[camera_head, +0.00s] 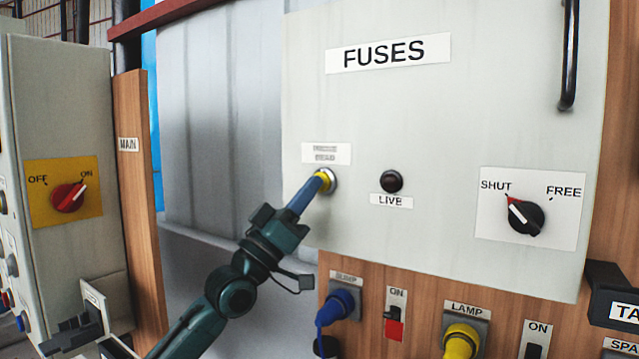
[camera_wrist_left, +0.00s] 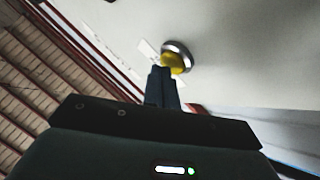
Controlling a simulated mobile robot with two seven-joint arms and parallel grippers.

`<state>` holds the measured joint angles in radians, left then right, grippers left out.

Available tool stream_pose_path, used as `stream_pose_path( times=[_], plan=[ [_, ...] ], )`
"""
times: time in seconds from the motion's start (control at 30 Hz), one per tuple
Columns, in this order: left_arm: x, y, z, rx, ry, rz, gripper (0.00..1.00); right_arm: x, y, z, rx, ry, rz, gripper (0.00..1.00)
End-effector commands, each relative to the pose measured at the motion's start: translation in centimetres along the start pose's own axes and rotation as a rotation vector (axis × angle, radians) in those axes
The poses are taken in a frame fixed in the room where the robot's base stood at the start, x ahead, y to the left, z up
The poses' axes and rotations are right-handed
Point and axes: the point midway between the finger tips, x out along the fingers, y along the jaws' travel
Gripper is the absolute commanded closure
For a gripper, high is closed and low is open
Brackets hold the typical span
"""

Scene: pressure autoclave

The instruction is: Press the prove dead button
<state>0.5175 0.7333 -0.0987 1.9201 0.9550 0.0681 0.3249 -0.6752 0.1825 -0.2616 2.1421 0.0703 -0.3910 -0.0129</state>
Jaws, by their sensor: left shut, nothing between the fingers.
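The prove dead button (camera_head: 325,181) is yellow with a silver ring, on the pale fuses panel (camera_head: 440,130) under a blurred label (camera_head: 326,154). My left gripper (camera_head: 317,186) is shut, with its blue fingertips at the yellow button face. In the left wrist view the shut fingertips (camera_wrist_left: 161,70) overlap the lower edge of the yellow button (camera_wrist_left: 177,61). I cannot tell whether the button is pushed in. My right gripper does not show.
A dark LIVE lamp (camera_head: 391,181) sits right of the button. A SHUT/FREE rotary switch (camera_head: 525,216) is further right. Below are a blue plug (camera_head: 340,304), a red switch (camera_head: 394,328) and a yellow plug (camera_head: 461,341). A red rotary switch (camera_head: 69,197) is at left.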

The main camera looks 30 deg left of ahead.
Motion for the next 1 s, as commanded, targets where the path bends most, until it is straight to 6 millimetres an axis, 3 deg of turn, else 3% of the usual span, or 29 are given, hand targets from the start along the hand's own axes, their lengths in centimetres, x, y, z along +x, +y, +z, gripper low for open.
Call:
stream_pose_path(
  times=[0.7,1.0],
  plan=[
    [0.36,-0.26,0.29,0.0,-0.001,0.0,1.0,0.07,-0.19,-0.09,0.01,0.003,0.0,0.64],
    [-0.49,0.35,-0.21,-0.001,-0.003,-0.001,1.0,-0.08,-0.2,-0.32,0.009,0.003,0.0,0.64]
  ],
)
